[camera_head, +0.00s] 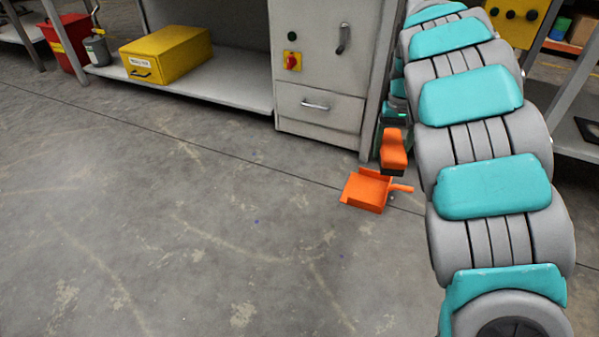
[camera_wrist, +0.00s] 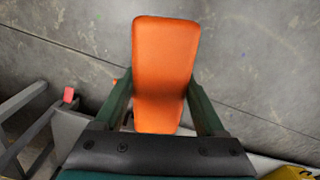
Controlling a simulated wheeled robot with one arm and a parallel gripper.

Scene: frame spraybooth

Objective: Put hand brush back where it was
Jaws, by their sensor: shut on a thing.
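The orange hand brush (camera_head: 394,148) is in my gripper, its dark bristles pointing down in the head view. In the wrist view the brush's broad orange body (camera_wrist: 167,48) lies between the two dark green fingers of my gripper (camera_wrist: 160,80), which is shut on it. An orange dustpan (camera_head: 366,190) lies on the floor just below the brush in the head view, its handle pointing right. The brush appears held above the floor, close to the dustpan; the exact gap cannot be told. My arm hides most of the gripper in the head view.
A grey cabinet (camera_head: 320,108) with a drawer and red switch stands behind the dustpan. A low shelf (camera_head: 225,88) holds a yellow box (camera_head: 167,54). A red bin (camera_head: 68,40) and grey can (camera_head: 97,50) stand at far left. The concrete floor (camera_head: 180,220) at left is clear.

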